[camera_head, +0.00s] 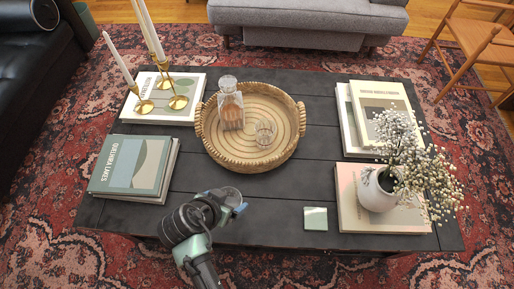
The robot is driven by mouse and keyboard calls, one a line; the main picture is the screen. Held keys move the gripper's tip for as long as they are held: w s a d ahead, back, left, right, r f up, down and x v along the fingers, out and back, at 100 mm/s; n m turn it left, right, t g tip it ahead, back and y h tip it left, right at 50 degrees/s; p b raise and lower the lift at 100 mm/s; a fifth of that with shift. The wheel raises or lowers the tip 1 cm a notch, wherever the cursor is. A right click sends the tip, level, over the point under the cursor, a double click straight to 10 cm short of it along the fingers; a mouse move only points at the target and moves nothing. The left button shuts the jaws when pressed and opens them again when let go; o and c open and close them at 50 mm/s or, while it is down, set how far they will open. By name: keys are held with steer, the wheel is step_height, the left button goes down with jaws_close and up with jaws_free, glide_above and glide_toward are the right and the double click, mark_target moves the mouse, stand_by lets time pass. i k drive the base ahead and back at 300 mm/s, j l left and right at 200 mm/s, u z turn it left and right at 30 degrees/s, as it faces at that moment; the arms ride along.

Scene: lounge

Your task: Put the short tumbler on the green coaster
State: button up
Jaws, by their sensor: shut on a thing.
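The green coaster (316,218) is a pale green square lying flat near the front edge of the dark coffee table, right of my gripper. My gripper (239,207) is above the table's front part, left of the coaster. It is shut on a clear round glass, the short tumbler (230,193), whose rim shows beside the fingers. My wrist and fingers hide much of it, and its exact height above the table cannot be told. The coaster is bare.
A round wicker tray (218,152) holds a decanter (231,106) and another clear glass (265,133). Books (128,170) lie at left. A white vase of flowers (379,190) stands on books right of the coaster. Candlesticks (178,101) stand at back left. The dark tabletop (275,212) between gripper and coaster is clear.

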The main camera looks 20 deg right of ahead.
mark_target(316, 218)
steer(key=k+l, duration=0.1)
steer(key=l, duration=0.7)
steer(key=k+l, duration=0.15)
steer(key=l, duration=0.25)
